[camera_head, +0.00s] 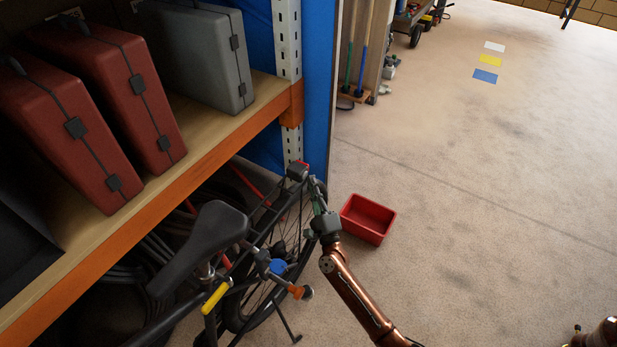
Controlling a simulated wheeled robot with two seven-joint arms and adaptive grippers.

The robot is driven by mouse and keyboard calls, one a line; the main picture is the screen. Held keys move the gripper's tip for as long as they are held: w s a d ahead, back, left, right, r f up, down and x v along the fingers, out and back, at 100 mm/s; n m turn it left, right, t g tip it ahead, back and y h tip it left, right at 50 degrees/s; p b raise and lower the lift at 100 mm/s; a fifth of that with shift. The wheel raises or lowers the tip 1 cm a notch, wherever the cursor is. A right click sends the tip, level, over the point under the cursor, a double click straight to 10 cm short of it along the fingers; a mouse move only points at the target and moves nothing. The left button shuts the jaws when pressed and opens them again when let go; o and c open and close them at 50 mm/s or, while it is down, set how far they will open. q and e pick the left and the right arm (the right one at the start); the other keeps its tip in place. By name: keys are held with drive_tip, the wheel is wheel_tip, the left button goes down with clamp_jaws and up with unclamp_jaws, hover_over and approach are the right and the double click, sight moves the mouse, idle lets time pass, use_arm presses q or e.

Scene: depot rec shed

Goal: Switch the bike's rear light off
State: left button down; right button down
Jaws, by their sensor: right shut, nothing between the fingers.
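The bike stands below the shelf, its black saddle (208,240) at the lower left and its rear wheel (285,245) partly hidden by the shelf, rack and my arm. A small dark box with a red face, seemingly the rear light (297,171), sits at the far end of the rear rack. I cannot tell whether it is lit, and no switch can be made out. My right gripper (315,186) is shut and empty, its fingertips just right of and slightly below the light. Whether they touch it is unclear. My left gripper is out of view.
A shelf (215,162) with an orange edge carries two red cases (125,85) and a grey case (205,50). A red bin (368,219) stands on the floor right of the wheel. A metal upright (288,45) rises behind the light. The floor at right is mostly clear.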

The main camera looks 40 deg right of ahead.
drive_tip(key=shift+a+r, duration=0.1)
drive_tip(key=shift+r, duration=0.05)
drive_tip(key=shift+s, duration=0.25)
drive_tip(key=s+d+p, duration=0.1)
drive_tip(key=s+d, duration=0.1)
drive_tip(key=s, duration=0.3)
drive_tip(key=shift+s+d, duration=0.2)
drive_tip(key=shift+s, duration=0.15)
idle(1.4)
